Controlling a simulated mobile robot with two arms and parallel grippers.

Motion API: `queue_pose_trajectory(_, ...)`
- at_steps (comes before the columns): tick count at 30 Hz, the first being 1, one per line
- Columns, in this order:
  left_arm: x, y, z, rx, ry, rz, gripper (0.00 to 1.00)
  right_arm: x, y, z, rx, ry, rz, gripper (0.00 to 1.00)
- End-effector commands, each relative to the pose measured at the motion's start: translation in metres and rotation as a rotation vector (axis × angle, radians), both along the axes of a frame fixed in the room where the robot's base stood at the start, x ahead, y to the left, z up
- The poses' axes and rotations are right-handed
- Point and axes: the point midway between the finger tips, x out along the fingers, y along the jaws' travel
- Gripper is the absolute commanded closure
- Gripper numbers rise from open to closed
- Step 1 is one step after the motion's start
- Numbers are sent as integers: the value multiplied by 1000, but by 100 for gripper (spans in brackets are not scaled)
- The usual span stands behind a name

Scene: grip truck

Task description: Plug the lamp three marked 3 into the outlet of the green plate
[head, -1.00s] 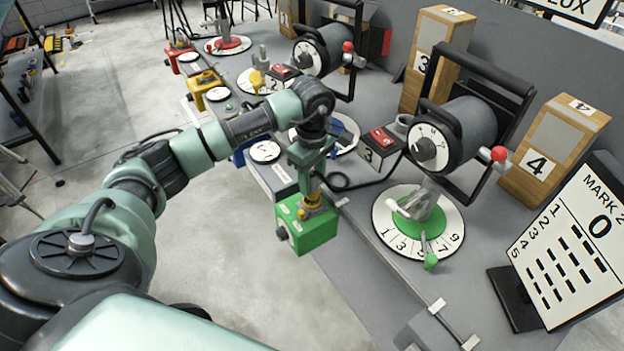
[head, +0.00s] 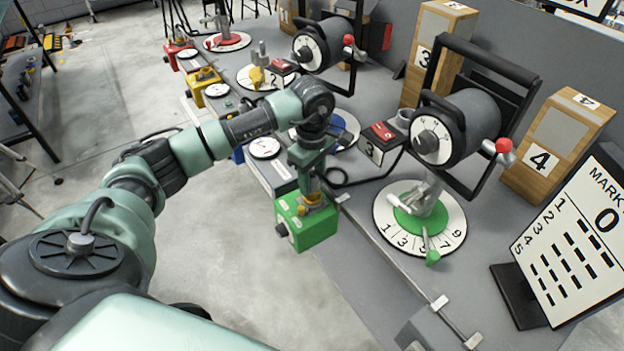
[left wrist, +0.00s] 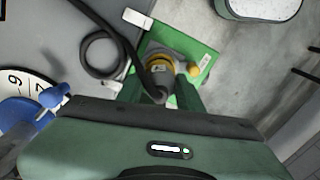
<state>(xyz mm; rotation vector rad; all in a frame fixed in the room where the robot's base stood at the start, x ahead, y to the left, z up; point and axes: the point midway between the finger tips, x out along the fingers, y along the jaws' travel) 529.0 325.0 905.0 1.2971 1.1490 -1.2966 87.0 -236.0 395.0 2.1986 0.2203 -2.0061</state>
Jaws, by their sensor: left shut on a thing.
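Lamp three (head: 455,128) is the big dark drum lamp in a black yoke on the bench. Its switch box marked 3 (head: 381,145) has a red top and a black cable (head: 352,183) that runs toward my left gripper. The green plate (head: 308,224) is the face of a green box at the bench's front edge; it also shows in the left wrist view (left wrist: 200,57). My left gripper (head: 311,188) is shut on the plug (left wrist: 161,72), right above a yellow ring (head: 313,198) on the green plate. How deep the plug sits is hidden by the fingers.
A round dial with a green centre (head: 419,221) and green pointer lies right of the green box. A yellow box (head: 208,89) and a red box are farther along the bench edge. Wooden block 4 (head: 556,150) and a score board (head: 578,245) stand at right.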

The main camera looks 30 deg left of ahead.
Motion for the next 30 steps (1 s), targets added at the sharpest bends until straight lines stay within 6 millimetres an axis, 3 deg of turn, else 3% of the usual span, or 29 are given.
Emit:
queue_pose_trajectory(25, 0, 0, -16, 0, -1, 1, 100, 0, 0, -15, 0, 0, 0, 24)
queue_pose_trajectory(26, 0, 0, -15, 0, -1, 1, 58, 0, 0, -14, 0, 0, 0, 24)
queue_pose_trajectory(28, 0, 0, -15, 0, -1, 1, 39, 0, 0, -13, 0, 0, 0, 24)
queue_pose_trajectory(30, 0, 0, -15, 0, -1, 1, 38, 0, 0, -13, 0, 0, 0, 24)
